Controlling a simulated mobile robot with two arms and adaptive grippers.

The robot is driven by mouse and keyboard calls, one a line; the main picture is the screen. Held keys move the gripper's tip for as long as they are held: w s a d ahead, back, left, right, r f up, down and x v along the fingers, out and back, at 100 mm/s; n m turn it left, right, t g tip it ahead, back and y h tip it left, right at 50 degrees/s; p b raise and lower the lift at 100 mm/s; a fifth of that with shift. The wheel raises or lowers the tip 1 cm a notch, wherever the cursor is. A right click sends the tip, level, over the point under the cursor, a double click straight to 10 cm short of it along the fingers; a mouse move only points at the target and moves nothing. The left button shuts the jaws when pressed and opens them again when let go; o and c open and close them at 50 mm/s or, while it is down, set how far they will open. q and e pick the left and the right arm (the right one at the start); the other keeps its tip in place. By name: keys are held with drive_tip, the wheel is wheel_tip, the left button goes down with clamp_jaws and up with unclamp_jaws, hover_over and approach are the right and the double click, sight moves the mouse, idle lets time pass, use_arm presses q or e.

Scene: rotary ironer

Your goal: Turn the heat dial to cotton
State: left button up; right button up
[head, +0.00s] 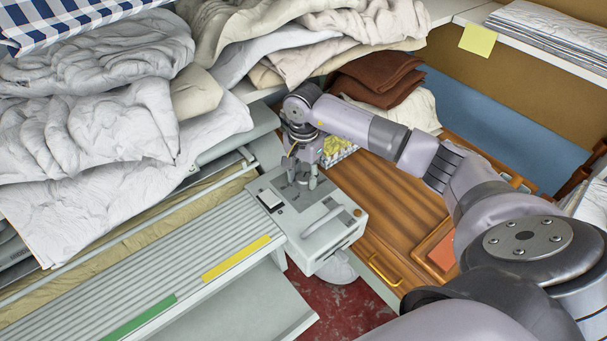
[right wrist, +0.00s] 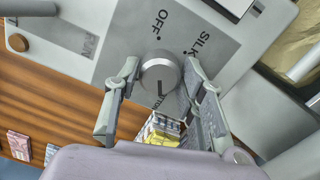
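The heat dial (right wrist: 160,74) is a round grey knob on a dark grey panel of the ironer's control box (head: 335,240). In the right wrist view, OFF and SILK are printed around it. Its dark pointer line faces the bottom of that picture, toward lettering that is partly hidden and hard to read. My right gripper (right wrist: 160,72) has one finger on each side of the dial, with a small gap visible at the left finger; contact on the right is unclear. In the head view, my right gripper (head: 302,177) points down over the box and hides the dial. My left gripper is out of view.
The ribbed ironer table (head: 150,270) with yellow and green strips lies left of the box. White linen (head: 90,120) is heaped behind it. A wooden cabinet (head: 390,200) with a brass handle stands right of the box. Brown folded cloths (head: 380,75) lie behind.

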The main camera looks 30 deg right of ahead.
drive_tip(key=shift+c, duration=1.3)
drive_tip(key=c, duration=0.4)
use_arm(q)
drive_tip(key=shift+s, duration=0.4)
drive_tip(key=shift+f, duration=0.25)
use_arm(e)
drive_tip(key=shift+m, duration=0.3)
